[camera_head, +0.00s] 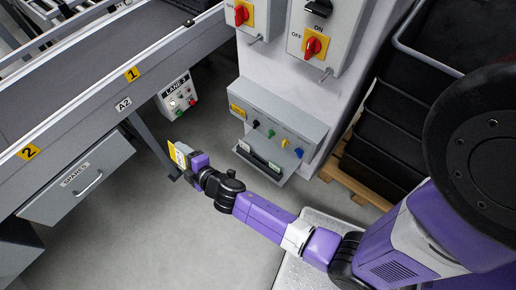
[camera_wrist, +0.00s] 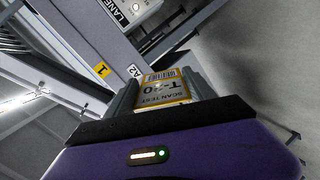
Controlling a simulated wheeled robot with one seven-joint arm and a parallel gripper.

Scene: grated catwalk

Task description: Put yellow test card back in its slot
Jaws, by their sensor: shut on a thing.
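The yellow test card (camera_head: 179,155) is in my gripper (camera_head: 186,159), held in the air left of the grey panel unit. I cannot tell which opening is the card's slot.
The panel unit (camera_head: 277,122) carries several coloured plugs or knobs above the holder. Switch boxes with red handles (camera_head: 313,47) are above it. A conveyor (camera_head: 100,75) with a SPARES drawer (camera_head: 75,182) is at the left. Black crates (camera_head: 385,135) stand on a pallet at the right. Open floor lies below my gripper.

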